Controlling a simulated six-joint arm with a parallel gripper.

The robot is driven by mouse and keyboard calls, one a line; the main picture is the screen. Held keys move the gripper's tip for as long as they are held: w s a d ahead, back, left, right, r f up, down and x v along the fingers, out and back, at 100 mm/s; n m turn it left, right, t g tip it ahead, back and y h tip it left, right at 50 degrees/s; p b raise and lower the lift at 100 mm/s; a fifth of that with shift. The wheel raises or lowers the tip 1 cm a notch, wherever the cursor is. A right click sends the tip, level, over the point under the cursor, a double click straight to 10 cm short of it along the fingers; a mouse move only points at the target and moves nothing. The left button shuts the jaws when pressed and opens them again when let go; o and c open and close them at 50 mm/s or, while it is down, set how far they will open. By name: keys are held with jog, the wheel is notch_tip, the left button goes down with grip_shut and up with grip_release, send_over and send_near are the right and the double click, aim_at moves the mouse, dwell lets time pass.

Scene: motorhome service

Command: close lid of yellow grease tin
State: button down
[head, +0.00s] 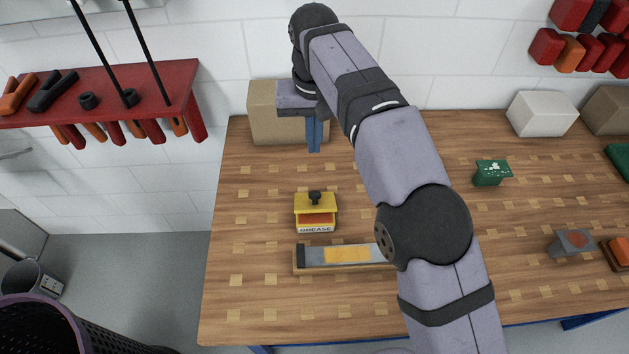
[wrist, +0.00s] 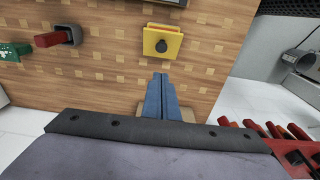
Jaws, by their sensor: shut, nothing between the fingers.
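The yellow grease tin (head: 315,227) stands on the wooden table, left of centre, with "GREASE" lettering on its front. Its yellow lid (head: 302,203) has a black knob (head: 315,197) and is partly open. Reddish-orange grease shows in the gap at the front. In the wrist view the lid (wrist: 153,40) lies beyond my fingertips, with an orange strip at its far edge. My gripper (head: 314,150) is shut and empty, fingers pointing down, behind the tin and apart from it. Its blue fingers also show in the wrist view (wrist: 161,76).
A cardboard box (head: 262,115) stands right behind my gripper. A grey-and-yellow block on a wooden base (head: 345,255) lies in front of the tin. A green box (head: 490,174) is to the right, past my arm. A red tool rack (head: 150,90) is on the left wall.

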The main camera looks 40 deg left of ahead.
jog(key=p, duration=0.2)
send_over(315, 210)
jog(key=w+a, duration=0.4)
notch_tip(315, 210, down, 11)
jog(key=shift+s+d+r, duration=0.1)
jog(key=shift+d+r, duration=0.05)
jog(key=shift+r, duration=0.05)
jog(key=shift+s+d+f+p, duration=0.25)
jog(key=shift+f+p, duration=0.05)
jog(key=shift+f, duration=0.4)
jog(key=shift+s+d+f+p, duration=0.25)
jog(key=shift+f, duration=0.4)
jog(key=shift+s+d+f+t+y+b, duration=0.4)
jog(key=shift+t+y+b, duration=0.1)
jog(key=shift+b, duration=1.55)
jog(key=s+d+f+t+y+b, duration=0.1)
jog(key=b, duration=0.4)
jog(key=shift+s+f, duration=0.1)
jog(key=shift+f, duration=0.05)
jog(key=shift+s+d+f+b, duration=0.7)
jog(key=shift+d+f+b, duration=0.1)
jog(key=shift+b, duration=0.85)
jog(key=shift+r, duration=0.15)
